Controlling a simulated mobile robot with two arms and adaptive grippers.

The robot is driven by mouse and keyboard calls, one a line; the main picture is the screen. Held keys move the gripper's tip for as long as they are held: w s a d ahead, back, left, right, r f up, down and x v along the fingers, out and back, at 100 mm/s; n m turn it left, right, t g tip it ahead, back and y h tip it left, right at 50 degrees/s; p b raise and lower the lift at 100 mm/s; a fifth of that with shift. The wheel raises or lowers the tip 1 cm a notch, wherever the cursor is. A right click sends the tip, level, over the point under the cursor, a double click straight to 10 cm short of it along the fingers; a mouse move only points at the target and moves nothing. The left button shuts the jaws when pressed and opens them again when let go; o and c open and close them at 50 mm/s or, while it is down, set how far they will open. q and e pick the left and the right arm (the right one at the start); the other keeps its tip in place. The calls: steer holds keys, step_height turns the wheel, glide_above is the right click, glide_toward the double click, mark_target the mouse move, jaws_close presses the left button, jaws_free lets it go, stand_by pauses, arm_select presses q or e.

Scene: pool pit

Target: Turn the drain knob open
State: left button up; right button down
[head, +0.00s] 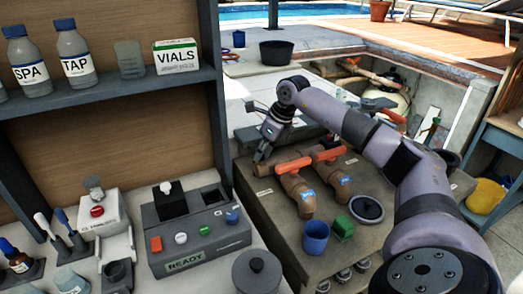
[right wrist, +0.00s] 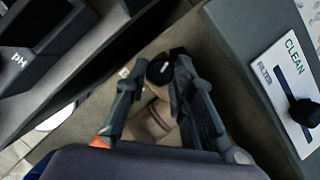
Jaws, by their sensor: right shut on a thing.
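My right gripper (head: 262,154) reaches down at the far left end of the brown pipe block, beside the left pipe with an orange handle (head: 293,165). In the right wrist view, a round black knob (right wrist: 160,72) with a white mark sits between the fingertips of the right gripper (right wrist: 157,68), which are shut on it. A tan pipe (right wrist: 150,120) shows below the knob. The knob is hidden in the head view, and I cannot read a drain label on it. My left gripper is not in view.
A panel marked CLEAN and FILTER (right wrist: 285,85) with another black knob (right wrist: 304,111) stands at the right of the wrist view. A blue cup (head: 316,237), a green block (head: 342,227) and a shelf (head: 110,92) of bottles stand near.

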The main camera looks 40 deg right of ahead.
steer(key=shift+n, duration=0.5)
steer(key=c, duration=1.4)
jaws_free()
steer(key=shift+o, duration=0.2)
steer(key=v, duration=1.2)
steer(key=shift+d, duration=0.25)
steer(key=shift+w, duration=0.1)
